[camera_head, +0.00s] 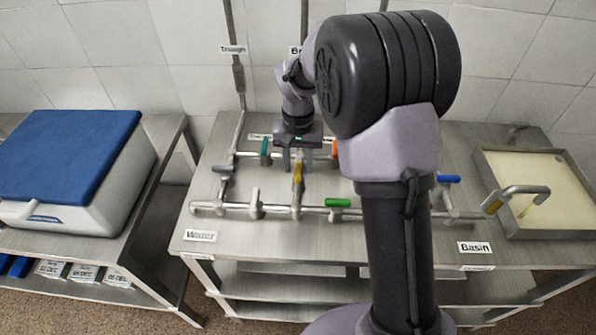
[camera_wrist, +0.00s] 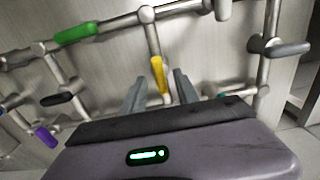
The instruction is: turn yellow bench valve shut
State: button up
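The yellow valve handle (camera_head: 298,173) sits on a short branch pipe of the bench pipework and points roughly in line with that pipe. It also shows in the wrist view (camera_wrist: 158,74), where its free end lies between my fingertips. My gripper (camera_head: 297,162) points down over the bench at the handle's far end. In the wrist view my gripper (camera_wrist: 160,80) is open, one finger on each side of the handle, with visible gaps. I cannot tell how deep the fingers reach around it.
Other handles stand nearby: green (camera_head: 338,202), teal (camera_head: 265,148), blue (camera_head: 448,179) and grey (camera_head: 256,200). The front pipe (camera_head: 228,208) runs across the bench. A basin (camera_head: 530,236) is at right, a blue-lidded cooler (camera_head: 70,150) at left.

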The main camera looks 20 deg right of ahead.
jog(key=shift+f, duration=0.6)
grip_shut()
